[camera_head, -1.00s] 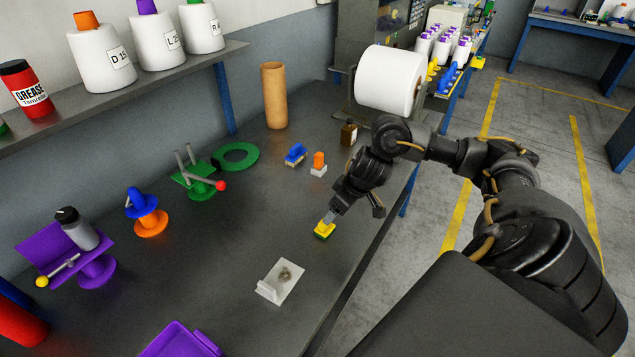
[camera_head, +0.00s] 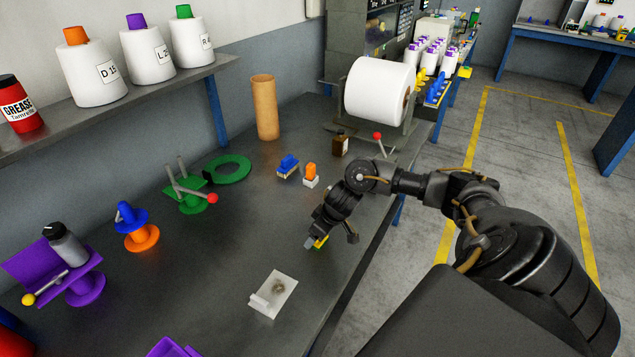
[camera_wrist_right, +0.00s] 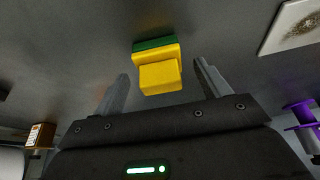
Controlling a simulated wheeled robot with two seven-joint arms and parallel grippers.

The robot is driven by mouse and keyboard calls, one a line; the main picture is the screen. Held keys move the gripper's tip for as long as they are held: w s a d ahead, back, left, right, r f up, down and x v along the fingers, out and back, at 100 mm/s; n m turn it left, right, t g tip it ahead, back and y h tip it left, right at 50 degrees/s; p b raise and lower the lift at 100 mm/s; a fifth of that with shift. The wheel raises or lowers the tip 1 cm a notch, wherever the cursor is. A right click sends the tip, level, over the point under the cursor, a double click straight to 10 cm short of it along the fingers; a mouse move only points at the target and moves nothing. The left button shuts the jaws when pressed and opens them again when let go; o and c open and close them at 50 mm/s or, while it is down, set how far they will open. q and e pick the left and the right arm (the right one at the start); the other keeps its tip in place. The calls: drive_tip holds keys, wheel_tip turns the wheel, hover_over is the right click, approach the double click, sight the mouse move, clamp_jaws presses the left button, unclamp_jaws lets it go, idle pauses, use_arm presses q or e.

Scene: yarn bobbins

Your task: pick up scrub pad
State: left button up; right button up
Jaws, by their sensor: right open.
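The scrub pad is a small yellow block with a green layer. In the head view only a yellow part of the scrub pad (camera_head: 321,242) shows beside my right gripper (camera_head: 313,240), which hides the rest. In the right wrist view the scrub pad (camera_wrist_right: 160,76) lies between and slightly beyond the two spread fingers of the right gripper (camera_wrist_right: 161,74). The fingers are open, with visible gaps on both sides of the pad. My left gripper is not in view.
A white plate (camera_head: 285,287) with a dark stain lies nearer on the grey bench. A blue brush (camera_head: 288,166), an orange-and-white item (camera_head: 311,176) and a brown bottle (camera_head: 340,145) stand farther back. The bench's right edge runs close by.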

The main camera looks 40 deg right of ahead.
drive_tip(key=shift+w+f, duration=0.2)
drive_tip(key=shift+f, duration=0.3)
drive_tip(key=shift+a, duration=0.1)
drive_tip(key=shift+c, duration=0.7)
drive_tip(key=c, duration=0.9)
drive_tip(key=shift+r, duration=0.1)
